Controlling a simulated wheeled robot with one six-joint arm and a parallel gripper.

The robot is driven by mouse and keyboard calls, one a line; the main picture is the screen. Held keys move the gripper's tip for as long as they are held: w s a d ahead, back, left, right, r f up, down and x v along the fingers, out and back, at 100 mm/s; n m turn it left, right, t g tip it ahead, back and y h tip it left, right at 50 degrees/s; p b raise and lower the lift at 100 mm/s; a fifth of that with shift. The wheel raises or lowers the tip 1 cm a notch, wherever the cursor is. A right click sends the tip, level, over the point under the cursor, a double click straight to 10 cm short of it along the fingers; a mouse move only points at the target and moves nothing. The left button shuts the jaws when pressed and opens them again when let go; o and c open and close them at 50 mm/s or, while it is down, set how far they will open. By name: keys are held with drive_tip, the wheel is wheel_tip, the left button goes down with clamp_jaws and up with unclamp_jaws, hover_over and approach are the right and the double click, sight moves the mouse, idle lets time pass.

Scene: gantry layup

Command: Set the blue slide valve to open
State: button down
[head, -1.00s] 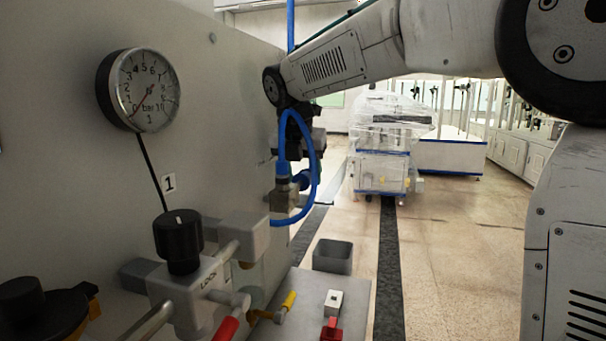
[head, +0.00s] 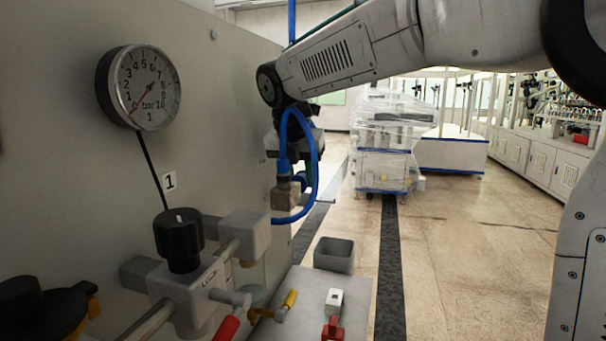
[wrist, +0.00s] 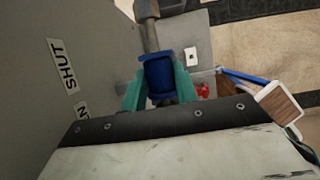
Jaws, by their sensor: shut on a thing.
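The blue slide valve shows as a blue ribbed sleeve (wrist: 158,76) around a grey pipe in the wrist view. My gripper (wrist: 160,88) is shut on it, with one teal finger on each side. On the panel to the left are a SHUT label (wrist: 64,66) and, nearer my gripper body, a second label (wrist: 82,112), partly hidden, ending in "N". In the picture the sleeve is about level with the SHUT label. In the head view, my gripper (head: 298,146) is by the panel's far edge, largely hidden behind a blue hose, and the sleeve is not clear there.
A round gauge (head: 146,87) and a black knob (head: 179,238) are on the panel's near side. Red and yellow handles stick out below.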

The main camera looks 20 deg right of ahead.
drive_tip(key=c, duration=1.1)
unclamp_jaws()
drive_tip(key=shift+s+a, duration=0.2)
drive_tip(key=shift+r, duration=0.1)
drive_tip(key=v, duration=0.7)
drive_tip(key=shift+r, duration=0.35)
drive_tip(key=shift+s, duration=0.15)
drive_tip(key=s+d+f+m+y, duration=0.1)
drive_tip(key=s+d+f+m, duration=0.1)
drive_tip(key=s+f+m, duration=0.5)
drive_tip(key=s+d+f+m+g+y, duration=0.1)
drive_tip(key=s+d+f+m, duration=0.2)
drive_tip(key=s+f+m, duration=0.4)
drive_tip(key=s+d+f+m+g, duration=0.1)
drive_tip(key=s+f+m, duration=0.6)
drive_tip(key=s+m, duration=0.7)
drive_tip(key=shift+s+d+m+y, duration=0.15)
drive_tip(key=shift+s+d, duration=0.15)
drive_tip(key=shift+s, duration=0.3)
drive_tip(key=shift+s+d+m+y, duration=0.1)
drive_tip(key=shift+s+d, duration=0.2)
drive_tip(key=shift+s, duration=0.3)
drive_tip(key=shift+s+d+m+y, duration=0.15)
drive_tip(key=shift+s+d, duration=0.15)
drive_tip(key=shift+s, duration=0.25)
